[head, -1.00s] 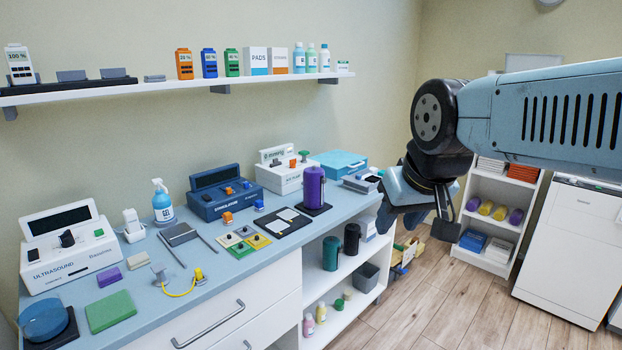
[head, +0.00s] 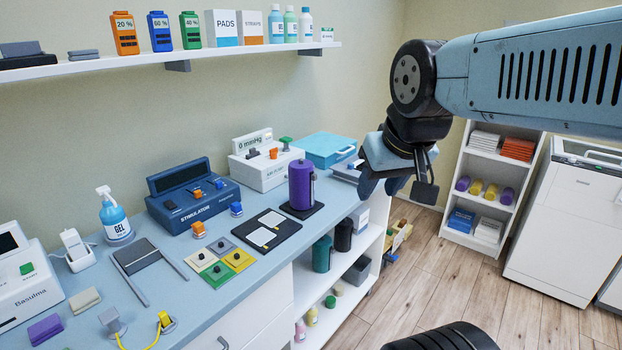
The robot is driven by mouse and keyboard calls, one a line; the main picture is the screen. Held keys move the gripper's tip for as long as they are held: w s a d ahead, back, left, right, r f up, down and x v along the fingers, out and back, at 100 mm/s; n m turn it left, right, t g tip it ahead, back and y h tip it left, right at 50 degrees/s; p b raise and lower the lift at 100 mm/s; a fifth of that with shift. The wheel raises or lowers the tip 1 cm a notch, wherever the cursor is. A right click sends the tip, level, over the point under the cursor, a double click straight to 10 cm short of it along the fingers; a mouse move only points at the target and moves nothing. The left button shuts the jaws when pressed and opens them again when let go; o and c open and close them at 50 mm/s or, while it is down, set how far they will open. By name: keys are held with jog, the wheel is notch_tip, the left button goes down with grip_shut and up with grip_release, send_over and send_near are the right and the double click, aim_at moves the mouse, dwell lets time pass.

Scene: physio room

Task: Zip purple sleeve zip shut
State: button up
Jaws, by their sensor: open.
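The purple sleeve (head: 301,185) stands upright as a cylinder on a dark base on the blue counter, right of the middle. A dark strip runs down its right side; I cannot make out whether its zip is open or shut. My gripper (head: 409,187) hangs in the air to the right of the sleeve, apart from it, beyond the counter's edge. Its jaws are open and seem empty; my arm partly hides them.
Behind the sleeve are a white 0 mmHg unit (head: 265,162) and a blue case (head: 324,149). A blue stimulator (head: 192,196) and a black tray (head: 267,234) with white pads lie to its left. A shelf (head: 170,60) runs above. The floor (head: 410,270) at right is mostly clear.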

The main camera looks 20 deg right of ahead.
jog(key=w+a+f+m+g+y, duration=0.3)
jog(key=a+f+m+g+y, duration=0.15)
jog(key=f+m+y, duration=0.2)
jog(key=m+t+y, duration=0.4)
jog(key=m+t, duration=1)
jog(key=m, duration=0.8)
send_near(316, 178)
jog(key=shift+g, duration=0.25)
jog(key=x, duration=0.8)
jog(key=shift+w+r, duration=0.15)
jog(key=shift+r, duration=0.1)
grip_shut()
jog(key=shift+d, duration=0.1)
